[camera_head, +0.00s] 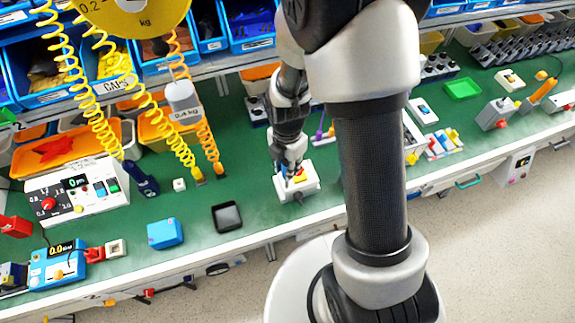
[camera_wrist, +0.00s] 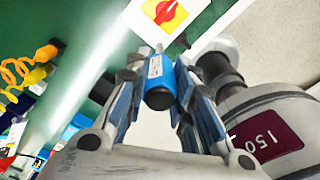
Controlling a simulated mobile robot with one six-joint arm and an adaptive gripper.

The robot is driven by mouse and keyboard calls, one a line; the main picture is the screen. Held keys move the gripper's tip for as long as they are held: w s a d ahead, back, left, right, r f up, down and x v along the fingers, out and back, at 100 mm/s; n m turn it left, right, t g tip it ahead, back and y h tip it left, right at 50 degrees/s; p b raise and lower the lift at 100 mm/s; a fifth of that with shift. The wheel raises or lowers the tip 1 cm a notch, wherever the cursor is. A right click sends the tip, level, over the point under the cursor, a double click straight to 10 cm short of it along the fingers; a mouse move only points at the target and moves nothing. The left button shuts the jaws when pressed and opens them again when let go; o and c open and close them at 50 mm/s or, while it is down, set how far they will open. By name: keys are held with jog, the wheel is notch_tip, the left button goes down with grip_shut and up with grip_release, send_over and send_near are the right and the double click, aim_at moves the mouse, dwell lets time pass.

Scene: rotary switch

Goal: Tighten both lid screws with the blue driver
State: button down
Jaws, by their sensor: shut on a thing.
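A white switch box (camera_head: 308,187) stands on the green bench below my arm. I cannot make out the lid screws or whether the tip touches one.
A black tray (camera_head: 227,217) and a blue box (camera_head: 165,233) stand to the left near the front edge. Yellow coiled cables (camera_head: 172,142) and a hanging weight (camera_head: 184,102) are at the left. Other switches and a green tray (camera_head: 462,88) are at the right.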

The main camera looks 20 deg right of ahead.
jog(key=n, duration=0.8)
jog(key=shift+f+b, duration=0.4)
jog(key=shift+b, duration=0.2)
dwell(0.3)
jog(key=m, duration=0.7)
jog(key=shift+m, duration=0.4)
dwell(0.5)
